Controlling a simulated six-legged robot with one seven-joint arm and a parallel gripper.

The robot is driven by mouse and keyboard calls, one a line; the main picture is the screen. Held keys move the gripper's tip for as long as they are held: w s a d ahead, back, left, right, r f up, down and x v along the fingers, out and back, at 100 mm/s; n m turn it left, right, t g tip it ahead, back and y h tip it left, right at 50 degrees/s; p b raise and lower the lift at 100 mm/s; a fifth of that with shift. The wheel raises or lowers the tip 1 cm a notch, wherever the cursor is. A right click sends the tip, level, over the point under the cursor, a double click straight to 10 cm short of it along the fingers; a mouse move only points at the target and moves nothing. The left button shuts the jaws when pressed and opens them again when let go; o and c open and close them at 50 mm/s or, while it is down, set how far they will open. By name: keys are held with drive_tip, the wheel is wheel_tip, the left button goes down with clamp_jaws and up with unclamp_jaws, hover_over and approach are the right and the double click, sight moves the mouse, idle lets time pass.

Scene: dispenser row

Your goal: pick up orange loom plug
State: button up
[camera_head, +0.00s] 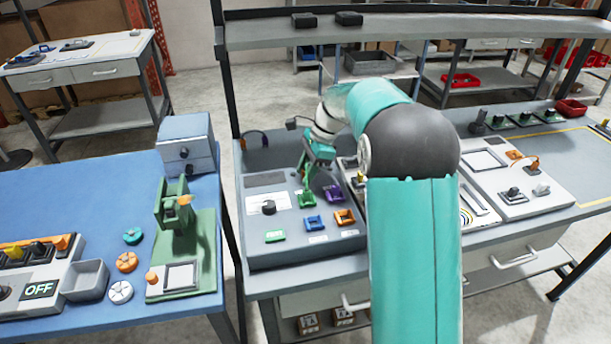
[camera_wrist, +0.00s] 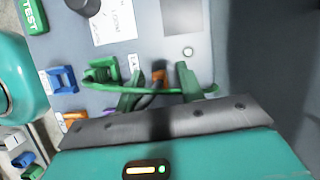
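In the wrist view, a small orange plug (camera_wrist: 158,76) with a dark lead shows between the two green fingers of my gripper (camera_wrist: 159,88). The fingers stand apart, with a gap on both sides of the plug, so my gripper looks open. In the head view, my gripper (camera_head: 312,168) points down over the rear right of the grey panel (camera_head: 335,252), just behind the green socket (camera_head: 307,199). The plug between the fingers is hidden in that view. A curved green strip crosses at the fingers in the wrist view; I cannot tell what it belongs to.
Blue (camera_head: 314,223), orange (camera_head: 345,217) and purple (camera_head: 333,193) sockets sit close by on the panel, with a black knob (camera_head: 268,207) to their left. Another lead with an orange end (camera_head: 242,144) lies at the back left. A shelf (camera_head: 390,30) runs above the bench.

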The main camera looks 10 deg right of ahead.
sight(306, 170)
drive_tip(key=shift+a+f, duration=0.1)
drive_tip(key=shift+f, duration=0.15)
clamp_jaws()
drive_tip(key=shift+r, duration=0.1)
drive_tip(key=shift+r, duration=0.5)
wheel_tip(306, 170, up, 2)
drive_tip(key=shift+r, duration=0.2)
drive_tip(key=s+r, duration=0.9)
drive_tip(key=s, duration=0.5)
drive_tip(key=shift+r, duration=0.2)
